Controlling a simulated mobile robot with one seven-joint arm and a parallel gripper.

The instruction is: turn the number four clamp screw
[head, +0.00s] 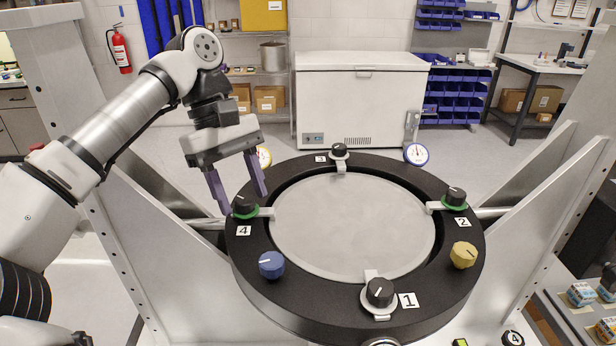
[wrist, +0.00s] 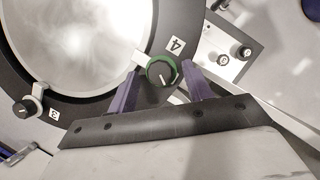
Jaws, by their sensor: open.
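The number four clamp screw (head: 245,207) is a black knob with a white pointer line and a green ring at its base. It sits on the left of the black mirror ring (head: 360,300), beside the "4" label (head: 244,230). My gripper (head: 244,203) is open, pointing down, with one purple finger on either side of this knob. In the wrist view the knob (wrist: 162,70) lies between the fingertips (wrist: 160,69), with a visible gap at each side. The pale round mirror (head: 352,225) lies inside the ring.
Clamp screws one (head: 380,292), two (head: 455,197) and three (head: 340,151) stand around the ring; two has a green base. A blue knob (head: 271,265) is close to screw four. A yellow knob (head: 464,255) is at the right. Grey upright plates flank the ring.

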